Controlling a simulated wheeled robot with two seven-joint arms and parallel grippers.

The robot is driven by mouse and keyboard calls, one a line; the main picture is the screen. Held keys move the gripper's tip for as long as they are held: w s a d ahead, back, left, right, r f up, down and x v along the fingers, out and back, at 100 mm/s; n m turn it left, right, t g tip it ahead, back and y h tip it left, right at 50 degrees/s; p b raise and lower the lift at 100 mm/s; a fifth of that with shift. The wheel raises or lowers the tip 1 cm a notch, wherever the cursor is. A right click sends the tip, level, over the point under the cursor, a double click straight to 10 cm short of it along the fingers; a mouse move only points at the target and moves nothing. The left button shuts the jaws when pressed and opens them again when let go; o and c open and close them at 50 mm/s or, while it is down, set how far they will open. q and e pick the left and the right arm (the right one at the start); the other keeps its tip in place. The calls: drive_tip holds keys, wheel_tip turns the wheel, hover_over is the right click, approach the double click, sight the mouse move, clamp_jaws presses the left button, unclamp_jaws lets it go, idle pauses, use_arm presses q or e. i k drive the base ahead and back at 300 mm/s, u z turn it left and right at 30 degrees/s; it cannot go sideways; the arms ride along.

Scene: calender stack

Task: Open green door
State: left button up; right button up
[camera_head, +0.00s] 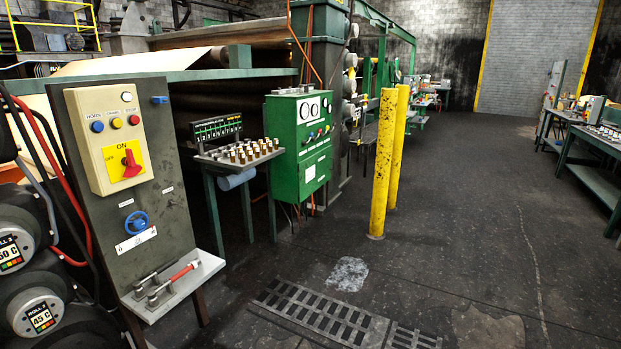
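The green cabinet (284,150) stands in the middle of the camera_head view, mounted at the front of the large roller machine. Its front face carries round gauges, a row of small knobs, and a lower green door panel (316,171) with a white label. The door panel looks flush with the cabinet. Neither of my grippers is in the picture, so their distance from the cabinet does not show.
A grey control panel (177,213) with a yellow switch box (107,137) stands at the near left. A small console with knobs (240,151) sits beside the cabinet. Two yellow posts (382,170) rise to its right. The floor (480,200) farther right is open.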

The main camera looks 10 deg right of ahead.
sight(316, 171)
drive_tip(key=z, duration=0.65)
drive_tip(key=i, duration=0.9)
drive_tip(key=z, duration=0.85)
drive_tip(key=i, duration=1.25)
drive_tip(key=u, duration=0.9)
drive_tip(key=i, duration=1.1)
drive_tip(key=u, duration=0.95)
